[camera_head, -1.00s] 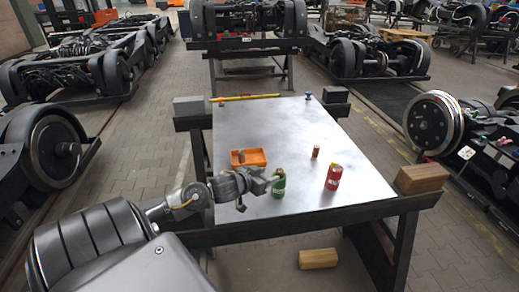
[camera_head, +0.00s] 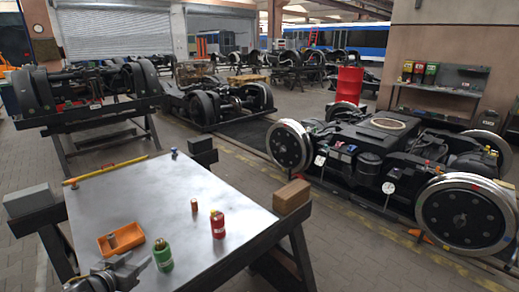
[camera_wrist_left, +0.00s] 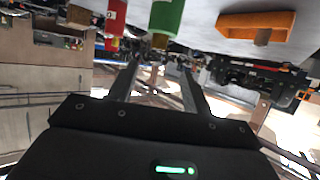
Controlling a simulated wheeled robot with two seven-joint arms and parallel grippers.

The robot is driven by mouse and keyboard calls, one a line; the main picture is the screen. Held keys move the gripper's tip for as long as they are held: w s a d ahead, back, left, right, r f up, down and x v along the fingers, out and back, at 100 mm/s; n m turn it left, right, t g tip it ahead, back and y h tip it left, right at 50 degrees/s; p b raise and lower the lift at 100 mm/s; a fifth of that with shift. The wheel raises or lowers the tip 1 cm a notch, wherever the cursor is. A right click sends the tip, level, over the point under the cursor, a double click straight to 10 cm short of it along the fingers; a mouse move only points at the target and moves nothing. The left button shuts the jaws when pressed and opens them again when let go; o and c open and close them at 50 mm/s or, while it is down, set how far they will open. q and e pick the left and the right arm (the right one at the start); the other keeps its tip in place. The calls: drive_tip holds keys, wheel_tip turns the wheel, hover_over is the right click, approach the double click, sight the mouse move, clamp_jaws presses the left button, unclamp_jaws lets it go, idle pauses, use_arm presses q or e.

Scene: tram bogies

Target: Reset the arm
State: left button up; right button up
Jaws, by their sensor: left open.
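My left gripper (camera_head: 140,270) is at the bottom left of the head view, at the near edge of the metal-topped table (camera_head: 150,205). It is just left of the green bottle (camera_head: 162,257) and close to it. In the left wrist view the two fingers (camera_wrist_left: 158,72) stand apart with nothing between them. The green bottle (camera_wrist_left: 167,15) shows beyond the fingertips there. The red bottle (camera_head: 217,225) stands upright to the right on the table. My right gripper is in neither view.
An orange tray (camera_head: 108,249) with a small part in it lies left of the green bottle. A small copper-coloured cylinder (camera_head: 194,205), a yellow bar (camera_head: 105,170) and a wooden block (camera_head: 291,197) are on or around the table. A large bogie (camera_head: 380,155) stands at the right.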

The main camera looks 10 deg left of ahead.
use_arm(q)
drive_tip(key=s+d+f+g, duration=0.4)
drive_tip(key=s+d+f, duration=0.4)
drive_tip(key=s+f, duration=0.25)
drive_tip(key=s+d+f+m+g+h, duration=0.1)
drive_tip(key=s+d+f+g, duration=0.15)
drive_tip(key=s+d, duration=0.4)
drive_tip(key=s+d+f+m+g, duration=0.1)
drive_tip(key=s+d+f+g, duration=0.15)
drive_tip(key=s+d, duration=0.4)
wheel_tip(320, 180, down, 24)
drive_tip(key=s+g, duration=0.1)
drive_tip(key=g, duration=0.1)
drive_tip(key=s+a+f+m+g, duration=0.1)
drive_tip(key=s+a+f, duration=0.2)
drive_tip(key=s+f, duration=1.4)
drive_tip(key=shift+a, duration=0.15)
